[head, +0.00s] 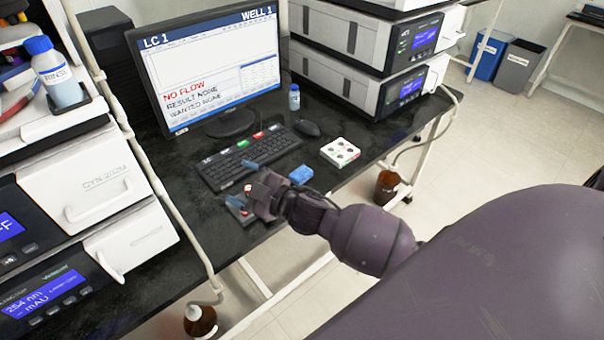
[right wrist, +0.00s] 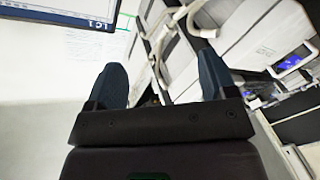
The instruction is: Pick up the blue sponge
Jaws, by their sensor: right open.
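The blue sponge (head: 300,174) is a small block lying on the black bench top, near its front edge, between the keyboard and the white tray. My right gripper (head: 242,184) is to the left of the sponge, apart from it, over the keyboard's front side. Its two dark blue fingers are spread with nothing between them, as the right wrist view (right wrist: 161,75) also shows. The sponge is not visible in the right wrist view. My left gripper is not in view.
The keyboard (head: 232,163) and monitor (head: 215,70) stand behind my gripper. A small dark pad (head: 240,217) lies under it. Instrument stacks (head: 370,50) flank the bench. A brown bottle (head: 387,187) stands below.

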